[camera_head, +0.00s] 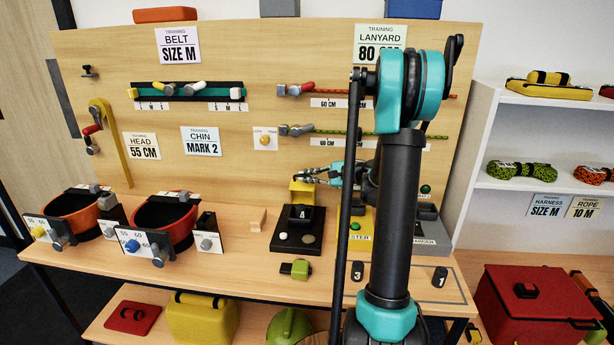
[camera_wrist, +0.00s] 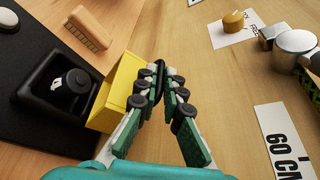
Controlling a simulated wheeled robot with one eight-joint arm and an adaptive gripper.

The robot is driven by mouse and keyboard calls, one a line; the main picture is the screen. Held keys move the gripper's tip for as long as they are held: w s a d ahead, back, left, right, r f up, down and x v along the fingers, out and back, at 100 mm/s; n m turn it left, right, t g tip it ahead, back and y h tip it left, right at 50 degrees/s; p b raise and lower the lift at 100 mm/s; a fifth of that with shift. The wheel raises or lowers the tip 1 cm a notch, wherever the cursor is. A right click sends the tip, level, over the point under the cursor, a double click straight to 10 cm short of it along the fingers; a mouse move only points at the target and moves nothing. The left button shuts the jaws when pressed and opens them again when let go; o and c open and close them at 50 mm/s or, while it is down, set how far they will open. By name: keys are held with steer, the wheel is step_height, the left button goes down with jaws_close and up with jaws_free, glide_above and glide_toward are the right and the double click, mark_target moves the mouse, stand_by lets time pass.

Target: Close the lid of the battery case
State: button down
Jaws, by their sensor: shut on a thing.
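The battery case (camera_head: 300,214) is black and stands on a black board (camera_head: 290,243) on the bench. Its yellow lid (camera_head: 301,192) stands open, raised at the back of the case. In the wrist view the lid (camera_wrist: 118,90) is beside my fingers, and the open black case (camera_wrist: 58,85) lies to its left with a dark round part inside. My gripper (camera_head: 303,178) is at the lid's upper edge. In the wrist view my gripper (camera_wrist: 160,74) is shut on a small dark tab at the lid's edge; the fingertips partly hide it.
Two red-and-orange helmet fixtures (camera_head: 165,222) stand at left.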

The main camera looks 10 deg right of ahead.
steer(key=shift+f, duration=0.1)
steer(key=c, duration=1.9)
jaws_free()
steer(key=shift+d, duration=0.15)
steer(key=v, duration=1.1)
steer(key=shift+s+d, duration=0.25)
